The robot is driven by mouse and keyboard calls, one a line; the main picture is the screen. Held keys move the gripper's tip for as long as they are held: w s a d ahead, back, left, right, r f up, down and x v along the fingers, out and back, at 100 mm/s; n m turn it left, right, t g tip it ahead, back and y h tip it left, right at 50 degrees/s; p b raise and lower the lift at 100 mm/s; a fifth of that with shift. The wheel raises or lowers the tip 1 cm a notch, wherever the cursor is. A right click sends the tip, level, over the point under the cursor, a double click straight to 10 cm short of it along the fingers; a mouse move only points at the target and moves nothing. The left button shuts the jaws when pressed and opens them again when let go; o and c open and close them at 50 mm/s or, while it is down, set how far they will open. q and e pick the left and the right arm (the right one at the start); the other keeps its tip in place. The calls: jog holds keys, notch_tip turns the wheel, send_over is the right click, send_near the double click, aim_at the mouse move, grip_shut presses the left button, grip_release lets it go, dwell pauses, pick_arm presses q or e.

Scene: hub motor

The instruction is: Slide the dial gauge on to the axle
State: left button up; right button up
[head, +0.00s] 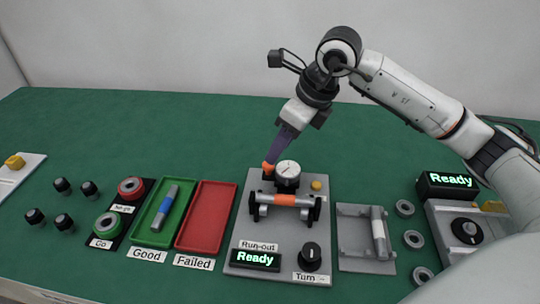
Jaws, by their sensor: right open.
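The dial gauge (288,173), with a round white face, stands on the grey run-out fixture (237,222). The gauge's lower part and tip are partly hidden behind the axle. My left gripper is not in view.
A green Good tray (184,225) holds a blue-banded axle, and the red Failed tray (208,218) is empty. A grey tray (352,233) at right holds another axle. Several rings lie beside it. Run-out display (255,258) reads Ready. The back of the table is clear.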

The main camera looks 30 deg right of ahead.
aim_at(282, 171)
jog(key=x, duration=0.6)
jog(key=shift+w+a, duration=0.1)
